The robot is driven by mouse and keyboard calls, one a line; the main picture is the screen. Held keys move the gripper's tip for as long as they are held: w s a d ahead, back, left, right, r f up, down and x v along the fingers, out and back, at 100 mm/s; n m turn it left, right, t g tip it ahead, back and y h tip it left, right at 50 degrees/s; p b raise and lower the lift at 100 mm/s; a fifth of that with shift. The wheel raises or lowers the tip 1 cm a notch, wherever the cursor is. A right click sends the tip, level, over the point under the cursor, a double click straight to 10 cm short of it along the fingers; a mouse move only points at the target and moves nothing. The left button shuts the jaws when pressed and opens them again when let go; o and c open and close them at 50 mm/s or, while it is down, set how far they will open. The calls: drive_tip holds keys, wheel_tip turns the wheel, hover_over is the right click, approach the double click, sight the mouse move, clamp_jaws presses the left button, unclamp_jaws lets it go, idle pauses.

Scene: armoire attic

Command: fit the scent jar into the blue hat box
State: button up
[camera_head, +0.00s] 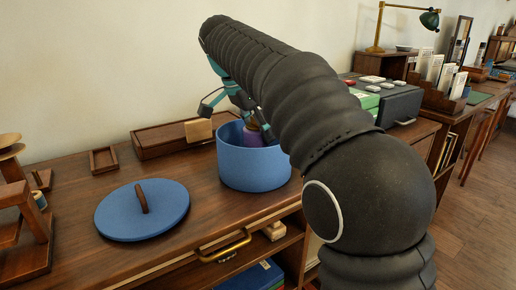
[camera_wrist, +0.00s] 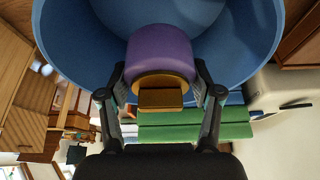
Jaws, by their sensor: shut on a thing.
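The blue hat box (camera_head: 254,167) stands open on the wooden dresser top, and its inside fills the upper part of the wrist view (camera_wrist: 257,25). Its blue lid (camera_head: 143,213), with a brown handle, lies flat on the dresser to the left. The scent jar (camera_wrist: 160,52) is purple with a gold and brown top. My gripper (camera_wrist: 160,93) is shut on the jar near its brown top. In the head view the jar (camera_head: 253,138) shows purple inside the box's rim. Whether its base touches the box floor is hidden.
A wooden stand (camera_head: 30,225) is at the far left. A dark case (camera_head: 398,102) with green items stands at right.

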sight(246, 130)
wheel_tip(246, 130, down, 3)
drive_tip(key=shift+s+a+f, duration=0.1)
drive_tip(key=shift+a, duration=0.05)
drive_tip(key=shift+f+b, duration=0.65)
drive_tip(key=shift+f, duration=1.3)
drive_tip(key=shift+f, duration=0.2)
drive_tip(key=o, duration=1.6)
drive_tip(key=shift+c, duration=0.2)
drive_tip(key=p+v, duration=0.3)
drive_tip(key=v, duration=0.9)
drive_tip(key=shift+r, duration=0.25)
